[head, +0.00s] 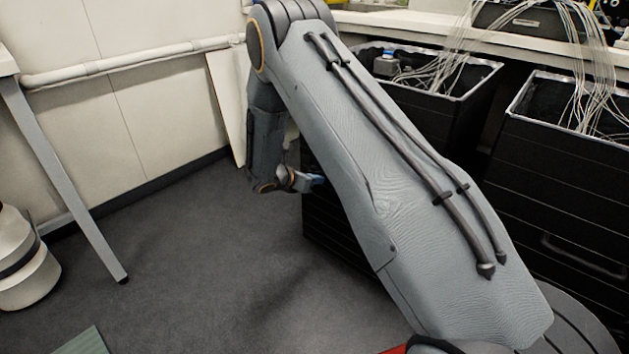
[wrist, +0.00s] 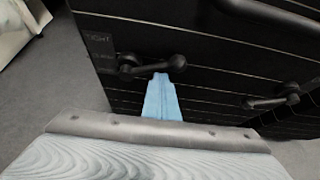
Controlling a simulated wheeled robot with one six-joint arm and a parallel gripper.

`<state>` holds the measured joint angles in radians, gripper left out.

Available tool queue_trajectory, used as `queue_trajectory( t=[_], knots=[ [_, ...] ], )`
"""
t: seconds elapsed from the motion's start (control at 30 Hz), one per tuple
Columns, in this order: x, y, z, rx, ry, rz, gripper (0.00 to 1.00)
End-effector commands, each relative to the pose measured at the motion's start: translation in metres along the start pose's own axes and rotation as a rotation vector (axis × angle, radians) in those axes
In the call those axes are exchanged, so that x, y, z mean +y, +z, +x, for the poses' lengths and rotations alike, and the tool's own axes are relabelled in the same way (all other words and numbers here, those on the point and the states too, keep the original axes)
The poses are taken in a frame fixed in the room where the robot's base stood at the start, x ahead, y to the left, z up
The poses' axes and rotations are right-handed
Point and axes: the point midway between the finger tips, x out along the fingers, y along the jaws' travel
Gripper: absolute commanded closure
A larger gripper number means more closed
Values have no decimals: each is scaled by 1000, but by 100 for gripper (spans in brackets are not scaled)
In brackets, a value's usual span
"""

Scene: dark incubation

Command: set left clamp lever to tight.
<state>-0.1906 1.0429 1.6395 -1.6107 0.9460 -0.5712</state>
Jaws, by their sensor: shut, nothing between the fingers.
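The left clamp lever (wrist: 152,66) is a dark lever on the black cabinet front, in the upper middle of the wrist view. It lies nearly level, with a round end at each side. Faint lettering (wrist: 97,37) beside its left end seems to read "TIGHT", with a second, unreadable line below. My gripper (wrist: 161,77) has blue fingers, shut and empty, with the tips just below the lever's right half; I cannot tell if they touch. In the head view my gripper (head: 318,180) shows as a bit of blue by the cabinet; my arm hides the levers there.
A second dark lever (wrist: 272,100) is on the cabinet at the right of the wrist view. A bar handle (wrist: 270,15) crosses above.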

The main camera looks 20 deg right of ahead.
Motion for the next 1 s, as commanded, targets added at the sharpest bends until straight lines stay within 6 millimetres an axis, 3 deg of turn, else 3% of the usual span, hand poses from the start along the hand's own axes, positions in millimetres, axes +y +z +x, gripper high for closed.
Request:
queue_trajectory(
  t=[0.57, 0.87, 1.0],
  knots=[
    [3, 3, -2, -7, 5, 4, 100],
    [-14, -35, 17, -1, -4, 1, 100],
    [-3, -32, -23, -2, 4, 1, 100]
  ],
)
